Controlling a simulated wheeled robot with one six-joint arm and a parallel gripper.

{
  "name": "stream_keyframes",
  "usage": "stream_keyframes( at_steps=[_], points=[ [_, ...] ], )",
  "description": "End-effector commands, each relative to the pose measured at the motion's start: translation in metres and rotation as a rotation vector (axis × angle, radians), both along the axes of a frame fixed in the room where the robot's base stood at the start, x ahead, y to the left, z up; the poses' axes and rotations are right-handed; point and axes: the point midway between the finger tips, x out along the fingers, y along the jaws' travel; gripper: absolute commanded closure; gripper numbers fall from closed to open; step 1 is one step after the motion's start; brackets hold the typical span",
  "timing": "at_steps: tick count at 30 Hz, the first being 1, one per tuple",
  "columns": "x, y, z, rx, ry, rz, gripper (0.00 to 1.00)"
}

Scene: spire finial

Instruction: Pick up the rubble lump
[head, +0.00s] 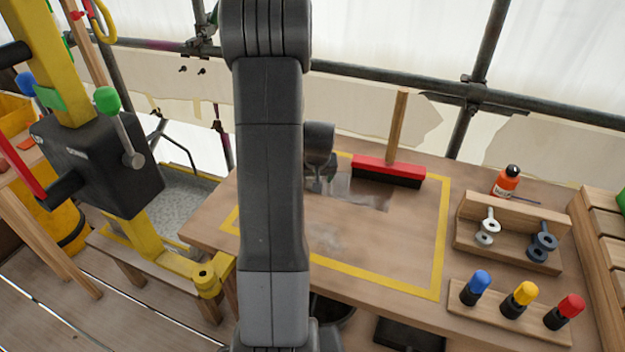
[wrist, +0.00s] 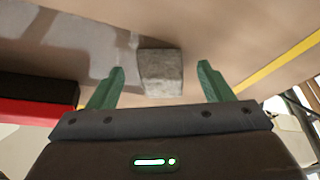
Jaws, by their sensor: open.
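The rubble lump (wrist: 161,72) is a rough grey block on the worktop in the wrist view. It lies in the gap between the two green fingers of my gripper (wrist: 161,67), with space on both sides. The fingers are open and do not touch it. How far it sits below the fingertips is hard to tell. In the head view my gripper (head: 319,184) is over the far part of the marked worktop, partly behind my arm. I cannot make out the lump there.
A red and black broom (head: 389,170) stands just right of my gripper. Yellow tape (head: 440,245) borders the dusty wooden worktop (head: 390,245). An orange bottle (head: 507,182), a wooden rack (head: 512,222) and colored-knob pegs (head: 525,295) stand at right. Scaffold tubes (head: 400,82) run behind.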

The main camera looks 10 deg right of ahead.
Motion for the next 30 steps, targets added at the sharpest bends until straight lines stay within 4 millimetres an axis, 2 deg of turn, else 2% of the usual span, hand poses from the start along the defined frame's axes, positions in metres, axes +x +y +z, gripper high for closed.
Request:
stream_keyframes(
  at_steps=[4,12,14,21,30],
  points=[
    [0.0046,0.0002,-0.0113,0.0,0.001,0.001,0.27],
    [0.0055,0.0001,-0.0133,0.0,-0.001,0.001,0.27],
    [0.0055,0.0001,-0.0132,0.0,0.0,0.001,0.34],
    [0.0053,0.0001,-0.0132,0.0,0.0,0.001,0.81],
    [0.0059,0.0001,-0.0073,-0.001,-0.002,0.001,0.81]
  ],
)
